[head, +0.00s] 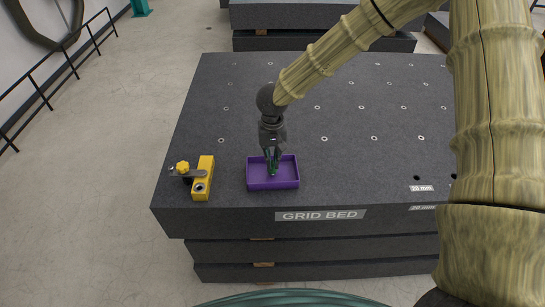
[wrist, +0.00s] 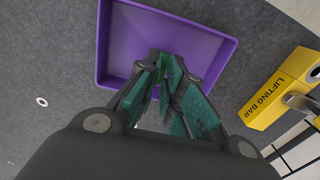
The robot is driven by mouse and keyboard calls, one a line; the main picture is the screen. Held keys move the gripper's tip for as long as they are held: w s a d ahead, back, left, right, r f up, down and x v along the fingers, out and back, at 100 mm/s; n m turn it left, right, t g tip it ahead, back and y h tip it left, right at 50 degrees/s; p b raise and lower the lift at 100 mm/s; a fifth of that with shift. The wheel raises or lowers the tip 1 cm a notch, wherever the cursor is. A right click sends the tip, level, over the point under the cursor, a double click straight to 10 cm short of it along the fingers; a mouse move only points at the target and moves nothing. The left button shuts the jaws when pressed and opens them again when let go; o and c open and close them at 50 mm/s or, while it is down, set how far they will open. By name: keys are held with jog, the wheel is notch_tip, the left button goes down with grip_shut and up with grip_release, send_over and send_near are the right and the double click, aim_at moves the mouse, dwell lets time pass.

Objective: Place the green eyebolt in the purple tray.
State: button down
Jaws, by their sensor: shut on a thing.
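The purple tray (head: 273,185) stands near the front edge of the granite bed. Its inside also shows in the wrist view (wrist: 125,45). My gripper (head: 272,170) points down over the tray, and its fingertips appear within the tray's outline. In the wrist view its teal-padded fingers (wrist: 168,75) are close together over the tray's edge. A small bit of the green eyebolt (wrist: 163,92) shows between the pads, and the fingers are shut on it. Most of the eyebolt is hidden by the fingers. I cannot tell whether it touches the tray floor.
A yellow lifting bar block (head: 205,178) with a grey lever and yellow knob stands left of the tray, with a gap between. The granite bed (head: 370,170) is clear to the right, with small holes in its top. Other granite beds stand behind.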

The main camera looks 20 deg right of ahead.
jog(key=shift+f, duration=0.15)
jog(key=c, duration=1.5)
grip_release()
jog(key=shift+c, duration=0.2)
notch_tip(320, 180, up, 12)
jog(key=b, duration=0.2)
jog(key=shift+b, duration=0.3)
